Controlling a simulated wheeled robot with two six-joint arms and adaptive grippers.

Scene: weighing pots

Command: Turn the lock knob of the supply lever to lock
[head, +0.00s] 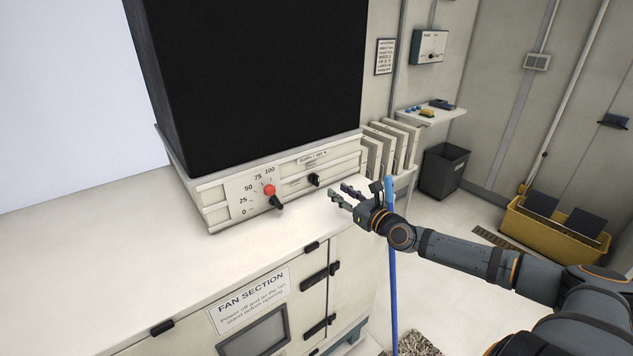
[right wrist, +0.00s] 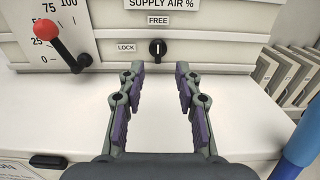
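The lock knob (right wrist: 157,49) is a small black knob with a white mark on the cream panel front; it also shows in the head view (head: 313,180). Its mark points up to the FREE label (right wrist: 158,20). The LOCK label (right wrist: 126,47) is to its left. The supply lever (head: 269,190), with a red ball, stands at the 0–100 scale left of the knob, tilted up and left in the right wrist view (right wrist: 47,35). My right gripper (right wrist: 158,78) is open and empty, its fingertips below and in front of the knob, apart from it. My left gripper is out of view.
The white cabinet top (head: 130,268) is clear in front of the panel. A blue pole (head: 393,270) stands beside my right gripper. A black box (head: 250,75) rises above the panel. Upright panels (head: 385,150) stand right of it.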

